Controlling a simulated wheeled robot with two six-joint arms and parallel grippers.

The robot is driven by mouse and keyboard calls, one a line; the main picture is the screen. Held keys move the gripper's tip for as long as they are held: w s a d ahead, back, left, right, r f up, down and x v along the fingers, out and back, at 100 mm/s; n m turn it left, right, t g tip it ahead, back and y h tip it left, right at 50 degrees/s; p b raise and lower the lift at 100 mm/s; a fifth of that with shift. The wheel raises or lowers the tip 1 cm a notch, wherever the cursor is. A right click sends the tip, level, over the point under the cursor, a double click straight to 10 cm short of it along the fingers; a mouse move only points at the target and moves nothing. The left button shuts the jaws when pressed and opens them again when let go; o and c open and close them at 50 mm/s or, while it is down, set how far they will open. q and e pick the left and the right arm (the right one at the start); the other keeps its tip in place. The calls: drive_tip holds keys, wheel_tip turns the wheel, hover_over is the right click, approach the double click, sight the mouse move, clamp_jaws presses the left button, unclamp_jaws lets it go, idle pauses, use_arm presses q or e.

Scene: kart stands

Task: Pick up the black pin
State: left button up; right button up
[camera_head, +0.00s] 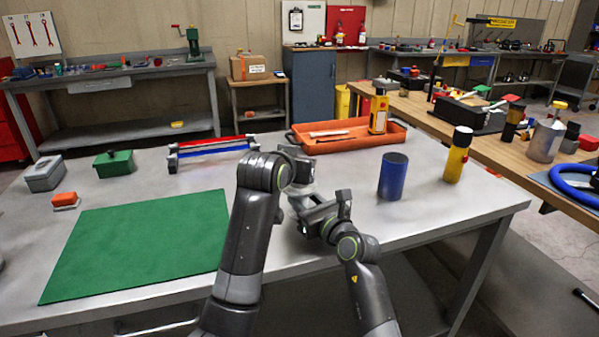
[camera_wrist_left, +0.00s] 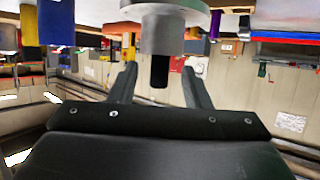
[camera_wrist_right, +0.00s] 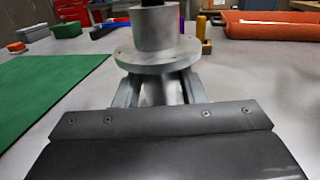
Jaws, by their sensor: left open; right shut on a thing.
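The black pin (camera_wrist_left: 160,71) stands in the bore of a grey metal flanged hub (camera_wrist_right: 156,45). In the left wrist view, which is upside down, the pin sticks out between the fingers of my left gripper (camera_wrist_left: 160,82). Those fingers are apart, with a gap on both sides of the pin. My right gripper (camera_wrist_right: 155,90) is shut on the hub's stem below the flange and holds it upright. In the head view the hub is mostly hidden by my arms, and the right gripper (camera_head: 308,203) shows beside the left one. The pin's lower part is hidden inside the hub.
A green mat (camera_head: 140,245) lies left on the grey table. A blue cylinder (camera_head: 393,177) and a yellow bottle (camera_head: 457,158) stand right. An orange tray (camera_head: 350,140) and a rack with red and blue bars (camera_head: 213,150) lie behind. The front right of the table is clear.

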use_arm(q)
drive_tip(key=shift+x, duration=1.7)
drive_tip(key=shift+r, duration=0.1)
clamp_jaws()
use_arm(e)
drive_tip(key=o, duration=1.3)
use_arm(q)
wheel_tip(320, 180, up, 10)
